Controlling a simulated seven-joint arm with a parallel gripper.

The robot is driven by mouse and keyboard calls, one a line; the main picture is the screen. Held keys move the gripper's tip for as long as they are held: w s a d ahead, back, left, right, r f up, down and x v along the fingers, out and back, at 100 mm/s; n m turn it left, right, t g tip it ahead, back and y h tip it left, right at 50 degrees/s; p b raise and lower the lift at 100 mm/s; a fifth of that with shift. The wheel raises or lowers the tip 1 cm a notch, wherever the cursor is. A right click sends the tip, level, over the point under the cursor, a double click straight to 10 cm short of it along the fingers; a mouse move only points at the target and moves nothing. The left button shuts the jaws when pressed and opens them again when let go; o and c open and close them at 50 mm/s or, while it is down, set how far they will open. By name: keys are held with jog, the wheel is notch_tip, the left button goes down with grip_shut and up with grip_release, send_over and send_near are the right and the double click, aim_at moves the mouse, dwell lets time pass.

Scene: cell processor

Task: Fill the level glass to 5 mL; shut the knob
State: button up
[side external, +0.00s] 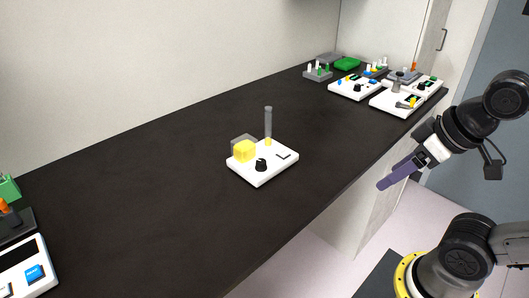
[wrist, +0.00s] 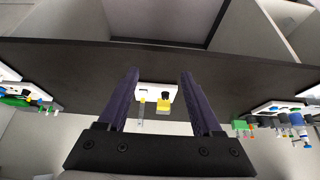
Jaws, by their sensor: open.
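A small white device (side external: 276,168) stands mid-counter. A tall, thin level glass (side external: 268,120) rises at its back, grey and clear, with a little yellow at its foot. A clear-walled tank with a yellow block of liquid (side external: 244,151) stands at its left. A black knob (side external: 261,165) sits at the front; I cannot read its setting. In the wrist view, the device (wrist: 156,90) appears upside down between my fingers, with the level glass (wrist: 141,107) and the yellow tank (wrist: 164,108). My gripper (side external: 383,184) is open and empty, off the counter's front edge, well right of the device.
The dark counter (side external: 180,185) is clear around the device. Several white consoles (side external: 398,101) with coloured knobs stand at the far right end, with a green block (side external: 347,63) behind. Another white console (side external: 28,272) with a blue button is at the near left.

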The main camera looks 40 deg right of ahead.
jog(key=shift+s, duration=0.1)
jog(key=w+r+m, duration=0.2)
jog(key=w+r, duration=0.2)
jog(key=r, duration=0.4)
jog(key=w+a+r+g, duration=0.15)
jog(key=w+r, duration=0.35)
jog(key=w, duration=0.6)
jog(key=g, duration=0.4)
send_over(261, 160)
notch_tip(261, 160, down, 11)
jog(key=shift+m, duration=0.3)
notch_tip(261, 160, down, 14)
jog(key=shift+a+f, duration=0.1)
jog(key=shift+f, duration=0.05)
grip_shut()
